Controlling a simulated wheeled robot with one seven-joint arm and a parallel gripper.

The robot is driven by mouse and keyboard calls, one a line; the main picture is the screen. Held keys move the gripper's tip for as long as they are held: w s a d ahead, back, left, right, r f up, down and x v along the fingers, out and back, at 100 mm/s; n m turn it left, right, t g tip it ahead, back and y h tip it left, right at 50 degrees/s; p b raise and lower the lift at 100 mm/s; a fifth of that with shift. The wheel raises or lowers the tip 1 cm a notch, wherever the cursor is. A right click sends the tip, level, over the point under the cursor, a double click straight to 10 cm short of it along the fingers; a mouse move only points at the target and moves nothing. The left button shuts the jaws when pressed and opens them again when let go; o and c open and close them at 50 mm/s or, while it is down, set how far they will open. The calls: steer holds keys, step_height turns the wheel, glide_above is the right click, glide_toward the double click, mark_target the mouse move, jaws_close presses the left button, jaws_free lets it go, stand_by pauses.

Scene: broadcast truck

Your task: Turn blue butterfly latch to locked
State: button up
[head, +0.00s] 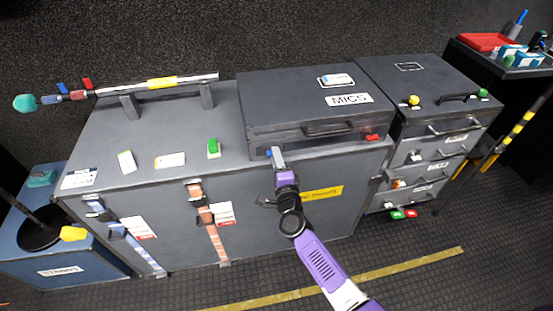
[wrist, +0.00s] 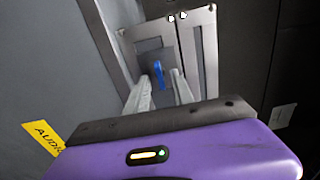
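The blue butterfly latch (wrist: 159,74) shows in the wrist view as a small blue key on a grey metal plate (wrist: 205,50), its long side running nearly up and down in the picture. In the head view a bit of the blue latch (head: 268,153) shows at the case front, just under the MICS case's left end. My gripper (wrist: 162,84) is open, its two pale fingers on either side of the latch, with gaps visible. Contact cannot be seen. In the head view my gripper (head: 278,156) covers most of the latch.
The MICS case (head: 300,115) sits on the large grey case (head: 160,225), with a red latch (head: 372,137) at its right front. A drawer unit (head: 425,150) stands to the right. Orange (head: 210,225) and blue (head: 140,250) straps hang on the large case's front, left of my arm.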

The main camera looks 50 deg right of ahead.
steer(key=v, duration=0.7)
steer(key=shift+s+a+p, duration=0.25)
steer(key=shift+s+p, duration=0.05)
steer(key=shift+p, duration=0.1)
stand_by(0.3)
steer(key=s+a+r+n+t+y, duration=0.2)
steer(key=s+a+r+n+t, duration=0.15)
steer(key=a+r+n, duration=0.45)
steer(key=s+a+r+n+g+y, duration=0.1)
steer(key=s+a+n, duration=0.3)
steer(key=s, duration=0.5)
steer(key=s+a+r+n+g+y, duration=0.1)
steer(key=s+a+r+n+y, duration=0.1)
steer(key=s+a+n+y, duration=0.2)
steer(key=s+a+r+n+g+y, duration=0.1)
steer(key=s+a+r+n+y, duration=0.1)
steer(key=s+n, duration=0.7)
steer(key=s+a+y, duration=0.1)
steer(key=s+a, duration=0.1)
steer(key=s, duration=0.5)
steer(key=shift+g, duration=0.35)
